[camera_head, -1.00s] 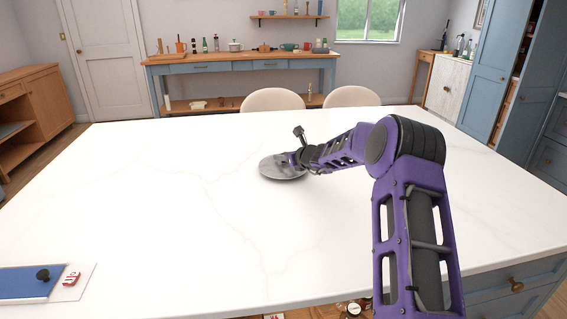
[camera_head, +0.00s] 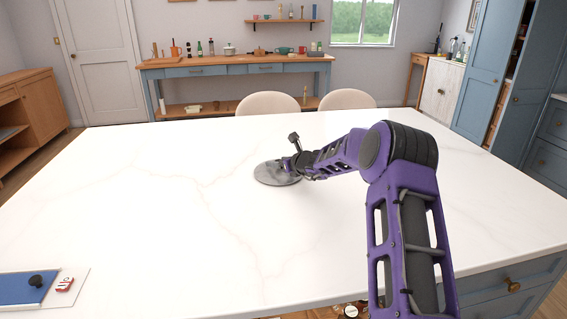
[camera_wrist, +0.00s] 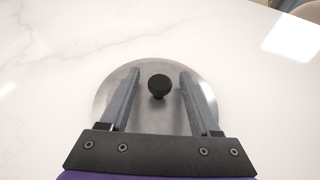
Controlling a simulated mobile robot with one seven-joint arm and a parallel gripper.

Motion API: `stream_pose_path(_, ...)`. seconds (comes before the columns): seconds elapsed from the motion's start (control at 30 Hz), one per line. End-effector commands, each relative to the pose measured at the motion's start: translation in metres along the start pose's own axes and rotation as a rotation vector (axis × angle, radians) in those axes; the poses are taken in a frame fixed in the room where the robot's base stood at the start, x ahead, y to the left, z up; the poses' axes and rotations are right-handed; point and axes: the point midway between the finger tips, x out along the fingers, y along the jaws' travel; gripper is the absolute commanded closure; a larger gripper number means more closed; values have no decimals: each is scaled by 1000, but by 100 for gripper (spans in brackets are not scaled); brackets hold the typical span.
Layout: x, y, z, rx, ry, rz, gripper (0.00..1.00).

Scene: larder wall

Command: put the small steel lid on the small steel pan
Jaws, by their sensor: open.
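A round steel lid (camera_wrist: 160,124) with a black knob (camera_wrist: 159,85) lies on the white marble worktop. It also shows in the head view as a grey disc (camera_head: 270,175), partly hidden by my gripper. My gripper (camera_wrist: 158,72) is open, with one finger on each side of the knob and a gap on both sides. In the head view my gripper (camera_head: 289,167) is low over the lid. I cannot make out a small steel pan on the worktop; a small pot (camera_head: 229,50) stands on the far sideboard, too small to identify.
The white worktop (camera_head: 150,190) is wide and mostly clear. Two pale chairs (camera_head: 268,103) stand behind the far edge.

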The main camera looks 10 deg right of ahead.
Motion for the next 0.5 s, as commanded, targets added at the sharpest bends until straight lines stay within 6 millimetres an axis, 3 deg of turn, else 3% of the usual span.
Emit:
stream_pose_path(0.17,-18,-1,1,1,0,-2,37)
stream_pose_path(0.5,-86,-1,2,0,0,-2,37)
